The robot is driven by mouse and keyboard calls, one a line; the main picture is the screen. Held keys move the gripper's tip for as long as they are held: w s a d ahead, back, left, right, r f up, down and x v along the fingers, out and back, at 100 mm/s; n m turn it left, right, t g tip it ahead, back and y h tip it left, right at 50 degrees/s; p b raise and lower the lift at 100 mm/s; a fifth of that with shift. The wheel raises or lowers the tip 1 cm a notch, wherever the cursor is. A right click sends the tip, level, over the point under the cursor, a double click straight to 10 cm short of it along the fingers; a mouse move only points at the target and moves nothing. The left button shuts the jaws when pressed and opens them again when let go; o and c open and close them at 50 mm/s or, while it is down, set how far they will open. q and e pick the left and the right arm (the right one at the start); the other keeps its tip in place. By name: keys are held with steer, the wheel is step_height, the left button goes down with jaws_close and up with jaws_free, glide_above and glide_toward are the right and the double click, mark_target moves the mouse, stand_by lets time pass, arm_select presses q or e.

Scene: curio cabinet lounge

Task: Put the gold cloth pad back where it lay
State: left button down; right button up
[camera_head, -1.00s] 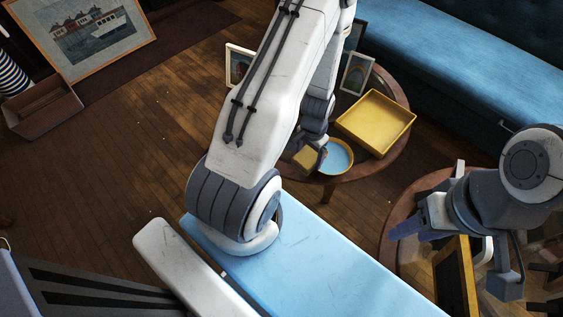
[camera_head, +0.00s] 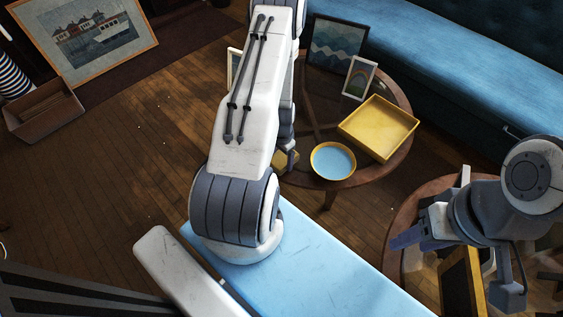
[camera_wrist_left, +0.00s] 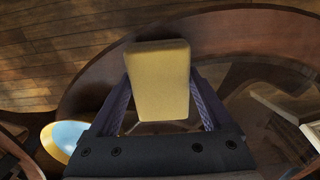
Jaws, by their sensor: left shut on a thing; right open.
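The gold cloth pad (camera_wrist_left: 160,80) is a soft yellow block, gripped between the two fingers of my left gripper (camera_wrist_left: 160,95) in the left wrist view. In the head view the pad (camera_head: 284,159) shows only in part beside my left gripper (camera_head: 290,157), at the left edge of the round table (camera_head: 333,190). My arm hides some of it there. Whether the pad touches the table top is not clear. My right gripper (camera_head: 452,258) is open and empty at the right, over another round table.
A blue bowl with a yellow rim (camera_head: 333,161) stands right of the pad. A yellow tray (camera_head: 379,128) and picture frames (camera_head: 359,78) are on the same table. A blue sofa (camera_head: 440,62) stands behind. A dark yellow-edged board (camera_head: 455,285) is near my right gripper.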

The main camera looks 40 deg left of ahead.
arm_select(q)
steer(key=shift+f, duration=0.5)
jaws_free()
arm_select(e)
steer(key=shift+f, duration=0.3)
arm_select(q)
steer(key=shift+r, duration=0.1)
